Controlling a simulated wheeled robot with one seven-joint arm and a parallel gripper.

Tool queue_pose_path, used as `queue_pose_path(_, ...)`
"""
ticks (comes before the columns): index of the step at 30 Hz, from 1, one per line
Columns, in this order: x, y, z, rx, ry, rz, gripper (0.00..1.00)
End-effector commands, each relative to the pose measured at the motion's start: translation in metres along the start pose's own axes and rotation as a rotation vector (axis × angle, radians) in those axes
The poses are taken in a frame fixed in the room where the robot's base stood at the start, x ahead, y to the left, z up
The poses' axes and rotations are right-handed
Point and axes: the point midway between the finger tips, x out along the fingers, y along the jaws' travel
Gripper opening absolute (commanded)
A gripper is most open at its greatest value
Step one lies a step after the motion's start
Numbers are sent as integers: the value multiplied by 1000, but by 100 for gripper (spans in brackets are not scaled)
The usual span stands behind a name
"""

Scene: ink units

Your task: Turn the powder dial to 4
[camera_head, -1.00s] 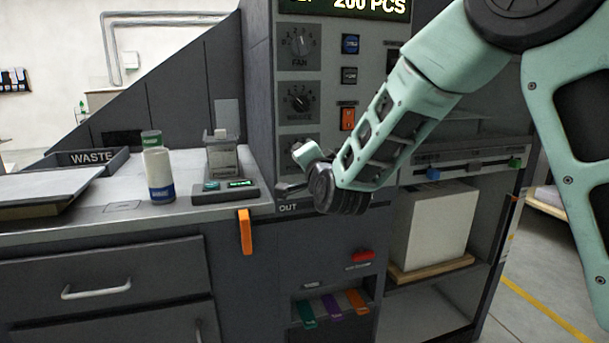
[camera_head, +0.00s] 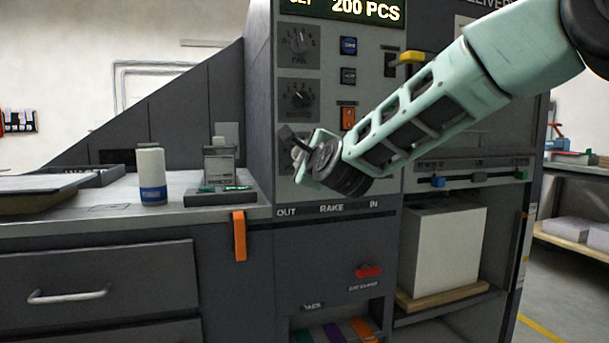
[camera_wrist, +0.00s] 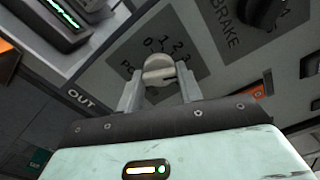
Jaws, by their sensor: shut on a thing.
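The powder dial is a pale grey knob (camera_wrist: 158,68) on a dark plate in the wrist view. The digits 0, 1, 2 and 3 show around its top and right; the label is cut to "PO" and no 4 is visible. My gripper (camera_wrist: 160,82) is shut on the knob, one finger on each side. I cannot tell which digit the knob points at. In the head view my gripper (camera_head: 299,152) is at the lowest dial of the panel, below the brake dial, and hides most of it.
The fan dial (camera_head: 299,40) and brake dial (camera_head: 298,95) sit above, beside blue and black buttons and an orange switch (camera_head: 348,117). A white bottle (camera_head: 151,176) and a small device (camera_head: 219,165) stand on the left counter. An OUT–IN rake slot runs below.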

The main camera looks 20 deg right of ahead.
Motion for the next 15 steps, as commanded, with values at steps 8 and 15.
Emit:
queue_pose_path(8,0,5,-3,210,1,-2,13)
queue_pose_path(15,0,4,-2,320,2,0,13)
